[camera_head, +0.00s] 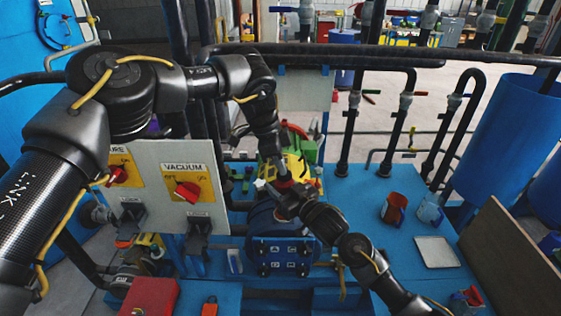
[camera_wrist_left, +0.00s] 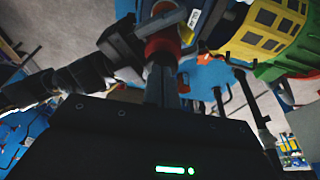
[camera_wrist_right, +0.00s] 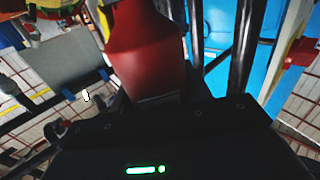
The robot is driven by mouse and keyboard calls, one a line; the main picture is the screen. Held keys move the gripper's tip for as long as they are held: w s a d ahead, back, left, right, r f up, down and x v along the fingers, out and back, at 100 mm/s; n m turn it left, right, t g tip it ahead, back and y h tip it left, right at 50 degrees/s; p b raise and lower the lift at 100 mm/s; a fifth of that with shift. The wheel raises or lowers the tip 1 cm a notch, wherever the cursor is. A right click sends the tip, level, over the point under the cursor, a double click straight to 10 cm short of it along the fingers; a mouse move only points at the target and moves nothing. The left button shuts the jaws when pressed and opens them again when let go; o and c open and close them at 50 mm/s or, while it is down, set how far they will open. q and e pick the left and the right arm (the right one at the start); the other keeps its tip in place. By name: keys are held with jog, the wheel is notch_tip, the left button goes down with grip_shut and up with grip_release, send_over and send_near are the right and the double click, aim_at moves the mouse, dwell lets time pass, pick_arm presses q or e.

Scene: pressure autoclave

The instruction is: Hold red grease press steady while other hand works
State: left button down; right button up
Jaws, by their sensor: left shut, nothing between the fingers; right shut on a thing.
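The red grease press (camera_head: 285,184) is small in the head view, between my two grippers above the blue bench. My right gripper (camera_head: 284,200) comes from the lower right and is shut on it. The red body fills the upper middle of the right wrist view (camera_wrist_right: 145,50). My left gripper (camera_head: 275,158) reaches down from above and is shut and empty. In the left wrist view its closed fingers (camera_wrist_left: 162,88) point at the press's red part (camera_wrist_left: 165,42). I cannot tell whether they touch it. The press's far end is partly hidden by the grippers.
A grey panel (camera_head: 150,165) with red knobs stands left, beside my left arm. A blue round vessel part (camera_head: 283,250) lies below the grippers. Red and blue cups (camera_head: 394,207) and a pale tray (camera_head: 436,252) are on the blue bench, right. Black pipes rise behind.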

pick_arm(q)
jog(key=shift+f, duration=0.15)
jog(key=shift+r, duration=0.4)
jog(key=d+v, duration=0.1)
jog(key=v, duration=1.2)
jog(key=shift+r, duration=0.35)
pick_arm(e)
jog(key=o, duration=1.4)
jog(key=v, duration=1.2)
